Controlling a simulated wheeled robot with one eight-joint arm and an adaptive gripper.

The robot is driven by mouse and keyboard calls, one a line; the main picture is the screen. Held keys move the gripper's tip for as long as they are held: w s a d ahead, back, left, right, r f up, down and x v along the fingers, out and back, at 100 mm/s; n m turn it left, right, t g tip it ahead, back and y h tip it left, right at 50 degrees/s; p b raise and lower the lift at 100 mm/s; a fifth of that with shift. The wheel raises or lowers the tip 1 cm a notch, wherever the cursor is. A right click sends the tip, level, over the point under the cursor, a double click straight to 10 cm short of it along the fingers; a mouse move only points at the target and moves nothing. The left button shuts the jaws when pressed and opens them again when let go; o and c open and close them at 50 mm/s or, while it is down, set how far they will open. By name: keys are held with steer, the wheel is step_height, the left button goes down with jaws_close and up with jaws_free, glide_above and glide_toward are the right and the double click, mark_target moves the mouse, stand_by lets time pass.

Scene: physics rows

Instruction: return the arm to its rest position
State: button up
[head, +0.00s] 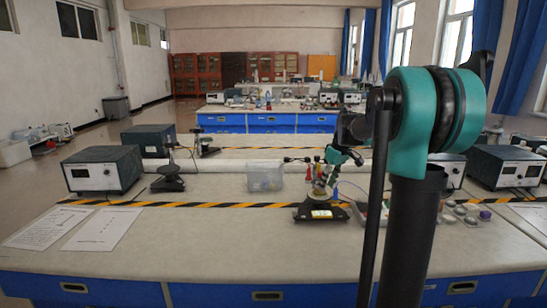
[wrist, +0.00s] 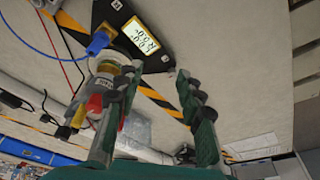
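My gripper (wrist: 157,75) is open in the wrist view. Its two green and black fingers stand apart, with only bench top and striped tape visible between them. In the head view my gripper (head: 340,157) is above the bench, close to a black device with a lit display (head: 321,214). That device also shows in the wrist view (wrist: 146,37), past the fingertips. A round fitting with red and yellow parts (wrist: 97,98) lies behind the left finger, partly hidden. I cannot tell whether the finger touches it. My upper arm stands large at the right of the head view.
A clear plastic box (head: 265,177) stands left of the device. Grey power units (head: 102,170) and (head: 505,167) stand at both sides. Small round weights (head: 467,214) lie at the right. Paper sheets (head: 103,229) lie front left. The bench's front middle is bare.

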steer(key=s+f+m, duration=0.2)
steer(key=s+f, duration=0.4)
steer(key=s, duration=0.4)
steer(key=s+f+m+t+h, duration=0.1)
steer(key=s+f+m, duration=0.2)
steer(key=s+f, duration=0.3)
steer(key=s+a+f+m+t+h, duration=0.1)
steer(key=s+f+m, duration=0.2)
steer(key=s+f, duration=0.4)
steer(key=s, duration=0.8)
steer(key=shift+s, duration=0.3)
steer(key=shift+a+r, duration=0.1)
steer(key=shift+a, duration=0.05)
